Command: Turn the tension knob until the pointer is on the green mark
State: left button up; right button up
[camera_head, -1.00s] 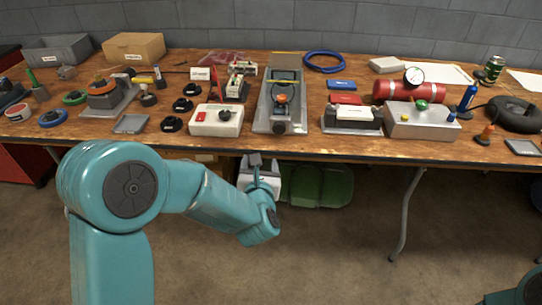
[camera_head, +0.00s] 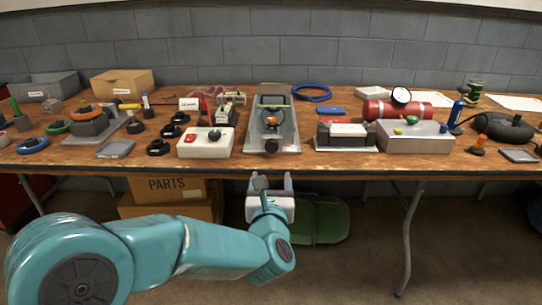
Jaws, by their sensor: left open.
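A grey metal fixture (camera_head: 285,139) stands on the workbench, in the middle of the view. A dark round knob (camera_head: 271,146) sits at its front end, and I take this for the tension knob. An orange and dark part (camera_head: 271,121) is inside the fixture. The pointer and the green mark are too small to make out. My left gripper (camera_head: 271,181) is open and empty, in front of the bench edge and below the knob, with its fingers pointing towards the bench. It is apart from the knob. My right gripper is out of view.
A white box with a dark knob (camera_head: 206,144) stands left of the fixture, and a grey block (camera_head: 346,134) stands right of it. The wooden bench edge (camera_head: 400,164) lies beyond my gripper. Boxes (camera_head: 170,207) and a green bin (camera_head: 318,219) are below the bench.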

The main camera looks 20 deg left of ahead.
aim_at(272, 148)
pick_arm(q)
jog(key=x, duration=1.4)
jog(key=shift+s, duration=0.1)
jog(key=c, duration=1.1)
